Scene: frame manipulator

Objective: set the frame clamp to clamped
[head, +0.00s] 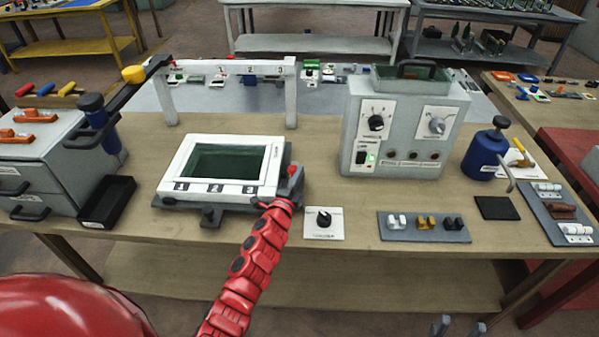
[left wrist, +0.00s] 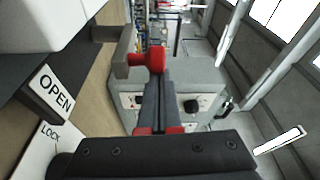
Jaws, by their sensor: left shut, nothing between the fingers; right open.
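The white rectangular frame (head: 186,187) with a dark green window sits on a grey base on the bench. The clamp's red knob (head: 295,171) stands at its right edge. In the left wrist view the red knob (left wrist: 155,62) ends a grey lever (left wrist: 124,54), with OPEN (left wrist: 56,93) and LOCK (left wrist: 48,137) labels at left. My left gripper (left wrist: 156,84) is shut and empty, its fingertips at or just short of the knob; contact is unclear. In the head view my red arm mostly hides it. My right gripper (head: 459,327) is open and empty at the bottom edge.
A grey control box (head: 404,125) stands right of the frame, with a blue canister (head: 486,155) beyond it. A white gantry (head: 235,68) stands behind. A small dial plate (head: 323,223) and a switch strip (head: 425,227) lie along the front. A black tray (head: 106,203) is at left.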

